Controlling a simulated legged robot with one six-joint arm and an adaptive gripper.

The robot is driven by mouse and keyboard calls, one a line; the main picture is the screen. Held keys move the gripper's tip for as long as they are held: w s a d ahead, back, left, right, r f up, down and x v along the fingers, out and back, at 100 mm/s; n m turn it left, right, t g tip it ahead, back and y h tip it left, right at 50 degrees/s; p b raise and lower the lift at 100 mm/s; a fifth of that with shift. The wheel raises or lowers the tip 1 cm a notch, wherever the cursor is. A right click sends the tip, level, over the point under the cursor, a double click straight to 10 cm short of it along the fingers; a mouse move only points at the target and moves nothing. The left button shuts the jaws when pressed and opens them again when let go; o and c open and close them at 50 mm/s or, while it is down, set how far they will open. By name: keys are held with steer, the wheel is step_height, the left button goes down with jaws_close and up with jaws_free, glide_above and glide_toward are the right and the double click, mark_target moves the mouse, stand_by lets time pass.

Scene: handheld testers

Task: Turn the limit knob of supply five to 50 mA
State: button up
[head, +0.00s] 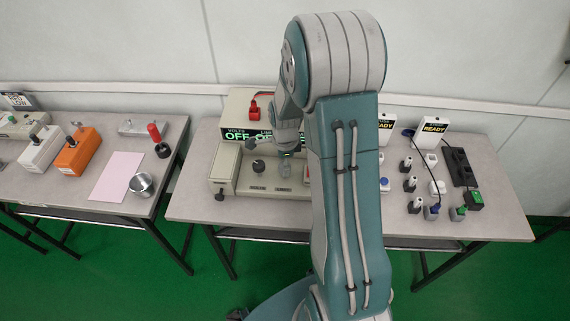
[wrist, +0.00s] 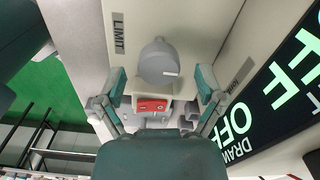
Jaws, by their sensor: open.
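The supply (head: 222,176) is a beige box on the middle table, with a lit green display (head: 236,135) reading OFF behind its controls. In the wrist view, a grey round knob (wrist: 158,62) with a pale pointer line stands on the panel beside a label reading LIMIT (wrist: 119,33). My gripper (wrist: 160,88) is open, its two teal fingers apart on either side just below the knob in the picture. No clear contact with the knob shows. In the head view my gripper (head: 287,158) is over the panel and partly hides it.
A dark knob (head: 258,165) stands left of my gripper. A red part (wrist: 152,105) shows between my fingers. A red plug (head: 254,108) is on the box behind. Several small chargers and a power strip (head: 459,166) stand at right. The left table (head: 170,150) holds other testers.

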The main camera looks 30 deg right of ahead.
steer(key=shift+f, duration=0.35)
steer(key=c, duration=1.1)
steer(key=shift+c, duration=0.2)
steer(key=shift+n, duration=0.3)
